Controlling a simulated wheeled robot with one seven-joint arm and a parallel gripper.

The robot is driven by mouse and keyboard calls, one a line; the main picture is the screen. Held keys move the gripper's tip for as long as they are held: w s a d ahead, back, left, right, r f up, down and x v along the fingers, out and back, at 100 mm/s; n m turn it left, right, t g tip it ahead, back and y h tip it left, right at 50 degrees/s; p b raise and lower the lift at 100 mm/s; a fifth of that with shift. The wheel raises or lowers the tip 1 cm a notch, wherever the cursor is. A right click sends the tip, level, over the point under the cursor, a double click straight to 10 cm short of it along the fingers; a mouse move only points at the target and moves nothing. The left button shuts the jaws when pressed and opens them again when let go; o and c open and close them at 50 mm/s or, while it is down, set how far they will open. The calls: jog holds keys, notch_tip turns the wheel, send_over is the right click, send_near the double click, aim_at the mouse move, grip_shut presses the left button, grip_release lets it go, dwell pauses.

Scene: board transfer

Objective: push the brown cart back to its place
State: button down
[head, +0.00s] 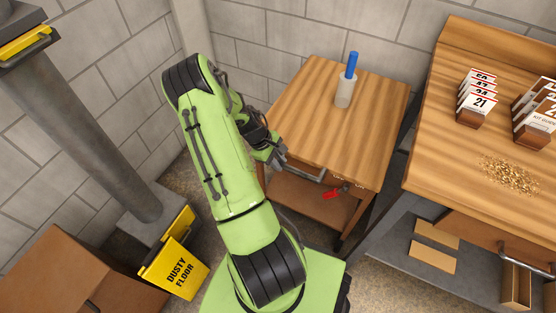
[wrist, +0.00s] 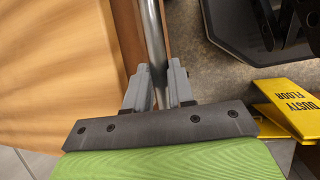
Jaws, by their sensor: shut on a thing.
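The brown cart (head: 312,118) is a wooden table with a lower shelf, standing against the block wall in the middle of the head view. Its wooden top also fills the left of the wrist view (wrist: 55,70). A grey metal handle bar (wrist: 152,35) runs along the cart's near side. My gripper (wrist: 160,88) is shut on this bar, with a finger on each side of it. In the head view my gripper (head: 274,156) is at the cart's left front edge, partly hidden by my arm.
A pale holder (head: 344,92) with a blue stick stands on the cart. A red object (head: 334,192) is at the lower shelf. A workbench (head: 450,150) stands close on the right. A yellow floor sign (head: 180,262), a grey column (head: 95,130) and a brown box (head: 65,265) are left.

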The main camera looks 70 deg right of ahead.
jog(key=shift+d+r, duration=0.1)
jog(key=shift+d, duration=0.25)
jog(key=c, duration=1)
grip_release()
jog(key=shift+o, duration=0.2)
jog(key=shift+w+a+r, duration=0.1)
jog(key=p+v, duration=0.5)
jog(key=v, duration=1)
jog(key=shift+r, duration=0.15)
jog(key=shift+a, duration=0.1)
